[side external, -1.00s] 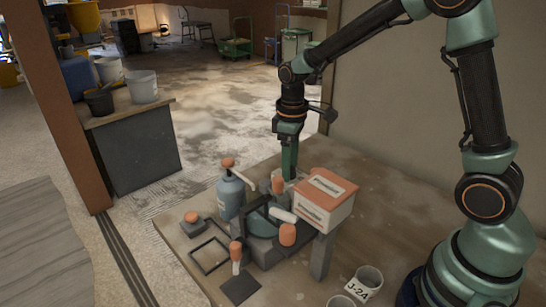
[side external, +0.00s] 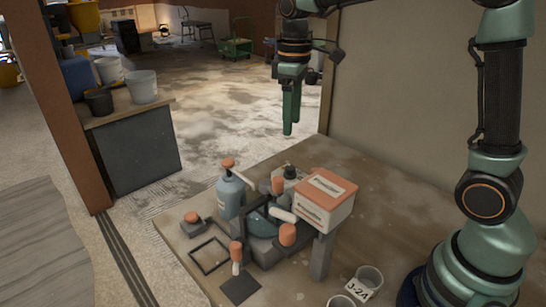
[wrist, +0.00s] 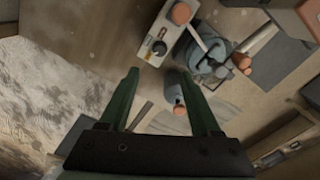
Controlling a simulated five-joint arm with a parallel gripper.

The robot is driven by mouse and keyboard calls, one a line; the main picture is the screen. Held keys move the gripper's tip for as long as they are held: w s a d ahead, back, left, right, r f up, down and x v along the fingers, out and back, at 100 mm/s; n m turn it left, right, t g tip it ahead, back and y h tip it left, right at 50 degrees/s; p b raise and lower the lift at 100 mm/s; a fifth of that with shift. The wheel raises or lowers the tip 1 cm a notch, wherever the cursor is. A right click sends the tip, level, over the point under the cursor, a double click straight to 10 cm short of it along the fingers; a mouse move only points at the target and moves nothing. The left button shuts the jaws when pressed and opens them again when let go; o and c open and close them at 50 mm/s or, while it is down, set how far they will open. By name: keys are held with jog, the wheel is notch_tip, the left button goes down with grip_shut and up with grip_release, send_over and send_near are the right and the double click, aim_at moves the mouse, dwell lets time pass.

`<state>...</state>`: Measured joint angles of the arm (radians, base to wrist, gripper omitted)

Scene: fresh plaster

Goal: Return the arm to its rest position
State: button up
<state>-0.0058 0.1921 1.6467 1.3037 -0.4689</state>
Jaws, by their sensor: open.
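My gripper (side external: 291,108) hangs pointing down, well above the far part of the table (side external: 372,218), clear of everything on it. In the wrist view its two green fingers (wrist: 168,98) are spread apart with nothing held between them. No marked rest position shows.
A white box with an orange lid (side external: 326,200) stands on a raised support at the table's middle. Beside it is a cluster of grey parts with orange knobs (side external: 264,222). Cups (side external: 367,281) stand near my base. The table's far right is bare.

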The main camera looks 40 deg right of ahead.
jog(key=s+m+t, duration=0.5)
jog(key=s, duration=0.7)
jog(key=shift+s+r+t, duration=0.25)
jog(key=shift+r+t, duration=0.05)
jog(key=shift+r, duration=0.1)
jog(key=shift+d, duration=0.1)
